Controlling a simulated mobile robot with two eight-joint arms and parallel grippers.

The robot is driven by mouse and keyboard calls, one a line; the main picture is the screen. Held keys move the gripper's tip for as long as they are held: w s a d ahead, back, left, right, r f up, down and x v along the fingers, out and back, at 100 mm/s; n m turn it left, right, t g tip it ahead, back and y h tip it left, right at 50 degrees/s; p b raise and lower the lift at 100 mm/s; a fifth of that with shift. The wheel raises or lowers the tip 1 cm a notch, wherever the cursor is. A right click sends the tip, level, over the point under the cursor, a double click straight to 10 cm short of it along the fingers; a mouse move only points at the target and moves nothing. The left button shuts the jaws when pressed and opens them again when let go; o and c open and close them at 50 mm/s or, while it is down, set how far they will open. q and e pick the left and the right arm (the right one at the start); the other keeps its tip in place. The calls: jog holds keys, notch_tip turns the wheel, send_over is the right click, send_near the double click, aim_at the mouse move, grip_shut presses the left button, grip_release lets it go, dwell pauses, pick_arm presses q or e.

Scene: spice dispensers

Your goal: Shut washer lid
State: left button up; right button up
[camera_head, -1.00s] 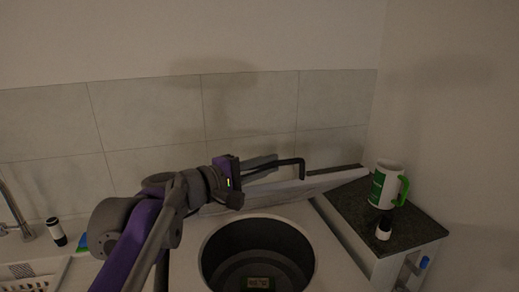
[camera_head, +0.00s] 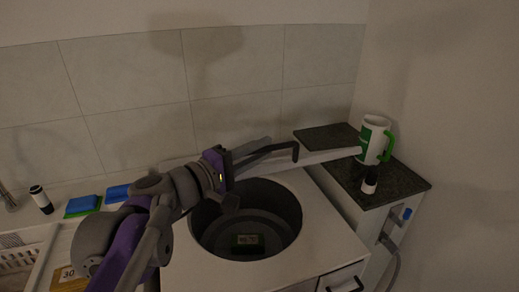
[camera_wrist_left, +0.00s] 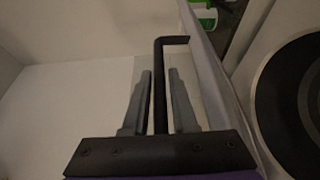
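The washer (camera_head: 335,235) is a white top-loader with a round dark drum opening (camera_head: 222,222). Its lid (camera_head: 330,156) is raised at the back of the opening and seen nearly edge-on, a thin pale panel reaching right toward the mug. A black bar handle (camera_head: 296,152) with a bent end is at the lid; it also shows in the left wrist view (camera_wrist_left: 160,85). My left gripper (camera_head: 268,147) is over the back of the opening. In the wrist view its fingers (camera_wrist_left: 159,72) straddle the bar with narrow gaps on both sides. My right gripper is not in view.
A dark counter (camera_head: 405,182) at the right holds a white-green mug (camera_head: 373,138) close to the lid's right end and a small black-white dispenser (camera_head: 370,180). Blue sponges (camera_head: 82,203) and another dispenser (camera_head: 41,199) are at the left.

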pick_arm(q)
jog(key=shift+o, duration=1.2)
jog(key=v, duration=1)
jog(key=shift+s+a, duration=0.25)
